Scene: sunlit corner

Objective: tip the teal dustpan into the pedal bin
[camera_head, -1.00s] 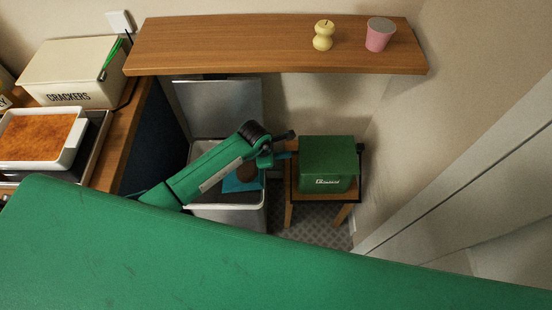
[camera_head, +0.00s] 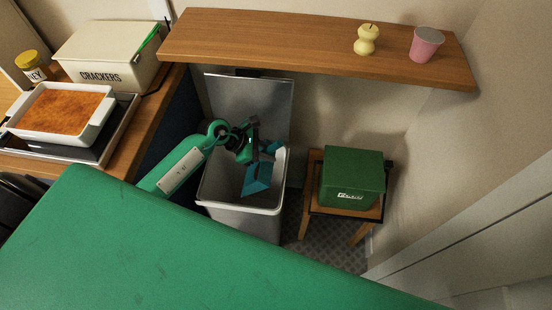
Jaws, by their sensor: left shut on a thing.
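The teal dustpan (camera_head: 257,179) is tilted steeply over the open mouth of the pedal bin (camera_head: 245,210), with its pan hanging down inside the rim. My left gripper (camera_head: 261,151) is above the bin mouth, shut on the dustpan; the hold itself is partly hidden by the gripper. The bin's grey lid (camera_head: 262,105) stands raised behind it. No load shows on the pan now, and the bottom of the bin is dark. My right gripper is not in view.
A wooden shelf (camera_head: 300,45) with a yellow pear-like object (camera_head: 367,40) and a pink cup (camera_head: 426,44) runs above the bin. A green box (camera_head: 352,178) sits on a stool to the right. A counter with a baking dish (camera_head: 62,110) is at left.

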